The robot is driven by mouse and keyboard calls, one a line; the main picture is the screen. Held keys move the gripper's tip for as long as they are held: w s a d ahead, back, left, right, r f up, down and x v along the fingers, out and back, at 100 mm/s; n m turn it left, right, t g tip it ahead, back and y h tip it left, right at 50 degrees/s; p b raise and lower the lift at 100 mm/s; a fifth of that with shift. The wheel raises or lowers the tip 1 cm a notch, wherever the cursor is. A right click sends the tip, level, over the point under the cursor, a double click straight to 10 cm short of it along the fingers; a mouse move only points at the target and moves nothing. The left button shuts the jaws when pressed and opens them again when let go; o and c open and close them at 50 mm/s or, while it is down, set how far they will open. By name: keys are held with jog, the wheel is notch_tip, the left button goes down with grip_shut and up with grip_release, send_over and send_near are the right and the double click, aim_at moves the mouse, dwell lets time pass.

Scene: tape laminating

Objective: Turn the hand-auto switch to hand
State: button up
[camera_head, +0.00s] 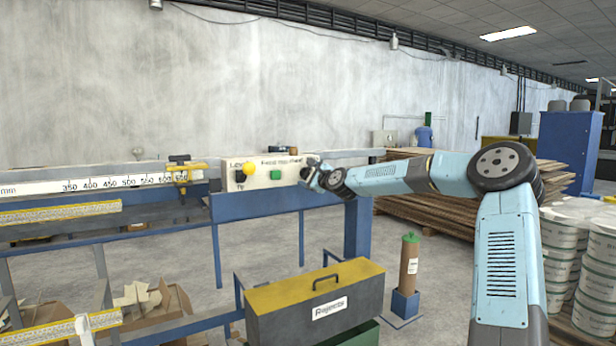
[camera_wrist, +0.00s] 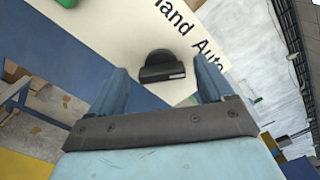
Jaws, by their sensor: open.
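The hand-auto switch (camera_wrist: 162,68) is a black rotary knob on a cream panel (camera_wrist: 128,25), seen in the wrist view below the printed words "Hand" and "Auto". My gripper (camera_wrist: 163,82) is open, with its two blue fingers on either side of the knob and a gap to each side. I cannot tell whether the fingertips touch the panel. In the head view, my gripper (camera_head: 309,172) is at the right end of the cream control panel (camera_head: 258,183) and hides the switch there.
The panel carries a yellow knob (camera_head: 250,169) and a green button (camera_head: 276,175). A blue frame (camera_head: 270,200) supports it. A yellow-topped Rejects box (camera_head: 315,300) stands in front, with a brown cylinder (camera_head: 409,262) to its right. Stacked boards (camera_head: 430,205) lie behind my arm.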

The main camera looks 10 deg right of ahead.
jog(key=c, duration=1)
jog(key=shift+s+a, duration=0.1)
jog(key=shift+a, duration=0.35)
jog(key=shift+c, duration=0.2)
jog(key=shift+d+f+n, duration=0.15)
jog(key=shift+d+n, duration=0.15)
jog(key=n, duration=0.5)
jog(key=shift+f, duration=0.2)
jog(key=shift+d+f+n, duration=0.1)
jog(key=shift+n, duration=2)
jog(key=shift+d+f+n, duration=0.1)
jog(key=shift+n, duration=2)
jog(key=shift+r, duration=0.1)
